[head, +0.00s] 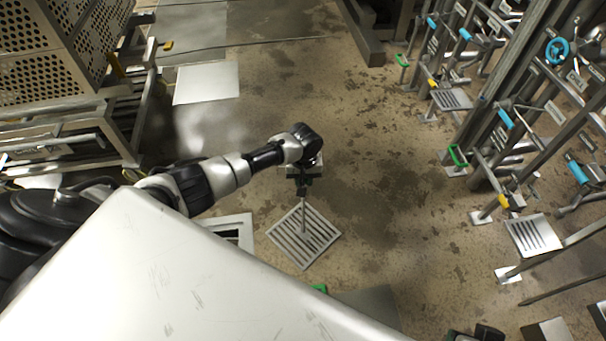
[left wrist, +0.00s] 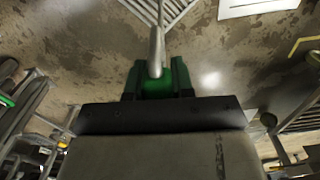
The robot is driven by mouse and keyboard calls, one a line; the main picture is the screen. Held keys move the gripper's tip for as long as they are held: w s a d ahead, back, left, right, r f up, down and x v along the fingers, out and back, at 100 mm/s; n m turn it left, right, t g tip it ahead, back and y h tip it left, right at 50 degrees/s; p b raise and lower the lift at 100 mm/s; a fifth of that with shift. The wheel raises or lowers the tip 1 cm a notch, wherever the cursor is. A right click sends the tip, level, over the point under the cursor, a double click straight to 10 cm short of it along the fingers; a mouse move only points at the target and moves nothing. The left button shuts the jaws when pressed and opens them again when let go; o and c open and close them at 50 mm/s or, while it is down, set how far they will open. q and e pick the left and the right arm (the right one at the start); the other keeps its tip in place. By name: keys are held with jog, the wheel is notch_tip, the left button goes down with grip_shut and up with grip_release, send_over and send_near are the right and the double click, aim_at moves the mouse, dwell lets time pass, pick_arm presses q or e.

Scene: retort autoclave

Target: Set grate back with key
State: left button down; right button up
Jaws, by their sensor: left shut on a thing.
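My left gripper (head: 303,184) is shut on a thin metal key (head: 303,212), which hangs down from it. The key also shows in the left wrist view as a pale rod (left wrist: 156,45) between the green fingers (left wrist: 156,82). Its lower end meets a square slotted metal grate (head: 289,246), turned diagonally in the head view. I cannot tell whether the grate touches the floor. Part of the grate shows at the top of the left wrist view (left wrist: 182,8). A pale frame with dark slots (head: 246,219) lies left of the grate, partly hidden by my body.
A perforated basket (head: 45,75) on a metal frame stands at the left. Pipe racks with blue and green handles (head: 505,118) stand at the right. A pale plate (head: 207,83) lies on the floor. The wet floor beyond and right of the grate is clear.

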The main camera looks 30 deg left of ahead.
pick_arm(q)
jog(key=shift+d+r+n+p, duration=0.2)
jog(key=shift+r+n+p, duration=0.15)
jog(key=shift+n+p, duration=0.35)
jog(key=shift+w+d+n+p, duration=0.1)
jog(key=shift+w+n+p, duration=0.05)
jog(key=shift+n+p, duration=0.7)
jog(key=n, duration=0.2)
jog(key=n+p, duration=0.1)
jog(key=n, duration=0.1)
jog(key=shift+w+f, duration=0.3)
jog(key=shift+f, duration=0.05)
pick_arm(e)
notch_tip(320, 180, down, 6)
jog(key=g, duration=0.1)
jog(key=shift+w+f+g, duration=0.15)
jog(key=shift+g, duration=0.15)
pick_arm(q)
jog(key=shift+f, duration=0.15)
pick_arm(e)
jog(key=shift+r, duration=0.3)
pick_arm(q)
jog(key=shift+f, duration=0.1)
pick_arm(e)
jog(key=shift+r, duration=0.4)
pick_arm(q)
jog(key=shift+f, duration=0.15)
pick_arm(e)
jog(key=shift+s+r, duration=0.25)
jog(key=shift+r, duration=0.1)
